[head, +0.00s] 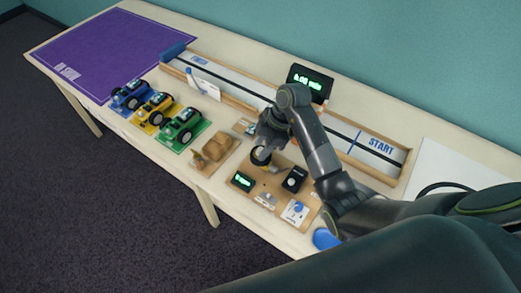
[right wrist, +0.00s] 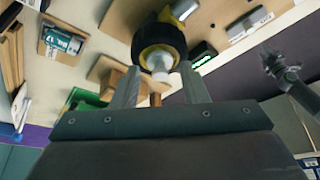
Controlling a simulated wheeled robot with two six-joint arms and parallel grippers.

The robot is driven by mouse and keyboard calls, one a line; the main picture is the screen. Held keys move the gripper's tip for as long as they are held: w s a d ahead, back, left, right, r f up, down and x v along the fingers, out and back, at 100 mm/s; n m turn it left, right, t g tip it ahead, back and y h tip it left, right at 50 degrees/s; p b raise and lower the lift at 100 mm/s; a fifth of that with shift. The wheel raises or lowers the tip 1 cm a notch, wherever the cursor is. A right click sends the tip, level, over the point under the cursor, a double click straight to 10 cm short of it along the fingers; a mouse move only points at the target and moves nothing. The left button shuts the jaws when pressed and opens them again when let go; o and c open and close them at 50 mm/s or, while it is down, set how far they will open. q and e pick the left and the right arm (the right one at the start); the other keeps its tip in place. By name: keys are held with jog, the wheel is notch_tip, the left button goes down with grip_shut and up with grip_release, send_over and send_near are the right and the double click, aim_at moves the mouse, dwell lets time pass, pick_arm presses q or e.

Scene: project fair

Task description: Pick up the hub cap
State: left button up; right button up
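The hub cap (right wrist: 160,62) appears as a small white round piece at the centre of a black-tyred wheel (right wrist: 157,38) with a yellow part behind it, in the right wrist view. My right gripper (right wrist: 160,68) is open. Its two fingers stand on either side of the hub cap, with a gap visible on both sides. In the head view my right gripper (head: 263,143) hangs over the wheel (head: 260,157) at the wooden test board and hides most of the hub cap. A dark gripper, apparently my left one (right wrist: 283,72), shows at the right wrist view's right side, its fingers unclear.
Blue, yellow and green cars (head: 155,108) stand left on coloured mats. A wooden block (head: 217,147) lies nearer. The long track (head: 350,140) and a display (head: 310,82) are behind. The board holds a small green readout (head: 243,181) and a black knob box (head: 294,179). The purple mat (head: 110,50) is clear.

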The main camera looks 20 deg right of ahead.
jog(key=shift+s, duration=0.1)
grip_shut()
dwell(0.3)
notch_tip(320, 180, up, 4)
jog(key=shift+r, duration=0.25)
notch_tip(320, 180, up, 4)
jog(key=shift+r+p, duration=0.1)
jog(key=shift+p, duration=0.6)
jog(key=shift+r+p, duration=0.7)
jog(key=shift+p, duration=0.1)
